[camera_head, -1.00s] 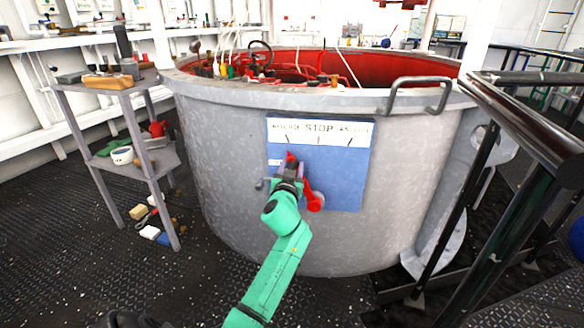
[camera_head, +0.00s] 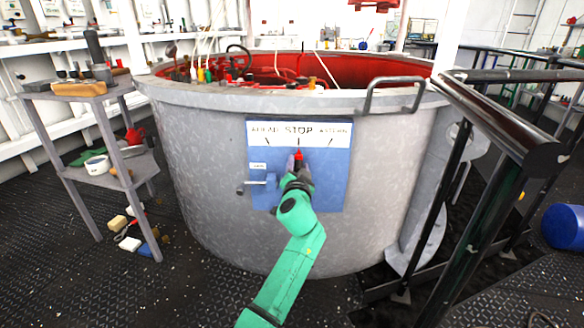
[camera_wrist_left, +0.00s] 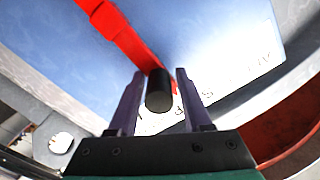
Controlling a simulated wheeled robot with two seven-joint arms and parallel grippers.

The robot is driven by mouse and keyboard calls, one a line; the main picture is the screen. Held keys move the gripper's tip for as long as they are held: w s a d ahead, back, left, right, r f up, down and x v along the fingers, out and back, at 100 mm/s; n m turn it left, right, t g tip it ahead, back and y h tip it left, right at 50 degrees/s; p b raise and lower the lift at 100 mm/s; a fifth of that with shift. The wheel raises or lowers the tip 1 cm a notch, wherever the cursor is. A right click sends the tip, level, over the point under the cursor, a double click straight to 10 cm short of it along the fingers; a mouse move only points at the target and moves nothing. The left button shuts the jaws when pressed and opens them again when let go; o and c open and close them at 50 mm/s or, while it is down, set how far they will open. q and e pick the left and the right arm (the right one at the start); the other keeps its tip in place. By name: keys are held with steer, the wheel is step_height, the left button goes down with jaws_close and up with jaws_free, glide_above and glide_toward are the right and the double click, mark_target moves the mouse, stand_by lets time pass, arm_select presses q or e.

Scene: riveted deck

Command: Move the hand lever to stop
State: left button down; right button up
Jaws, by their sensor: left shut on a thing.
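The hand lever is red, and its pointed tip (camera_head: 298,155) points straight up at the middle mark under STOP. It stands in front of a blue plate (camera_head: 330,185) with a white label strip (camera_head: 345,130) on the grey tub. STOP is in the middle of the strip, with further marks left and right. My left gripper (camera_head: 297,178) is shut on the lever and covers its lower part and pivot. In the left wrist view the red lever arm (camera_wrist_left: 122,38) leads to a black grip (camera_wrist_left: 159,90) between my two purple fingers (camera_wrist_left: 158,98). My right gripper is out of view.
A small grey crank (camera_head: 253,186) sticks out at the plate's left side. A grey shelf stand (camera_head: 92,100) with tools is at the left. Black railings (camera_head: 480,200) stand close on the right, with a blue drum (camera_head: 563,227) beyond.

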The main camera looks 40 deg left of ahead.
arm_select(q)
steer(key=c, duration=0.6)
jaws_free()
steer(key=shift+d, duration=0.1)
steer(key=p+v, duration=0.1)
steer(key=v, duration=1.3)
steer(key=shift+s, duration=0.3)
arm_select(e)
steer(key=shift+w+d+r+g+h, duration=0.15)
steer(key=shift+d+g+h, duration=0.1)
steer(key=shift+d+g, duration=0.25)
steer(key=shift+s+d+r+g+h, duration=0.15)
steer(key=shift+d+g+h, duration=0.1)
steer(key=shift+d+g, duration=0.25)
arm_select(q)
steer(key=shift+d, duration=0.1)
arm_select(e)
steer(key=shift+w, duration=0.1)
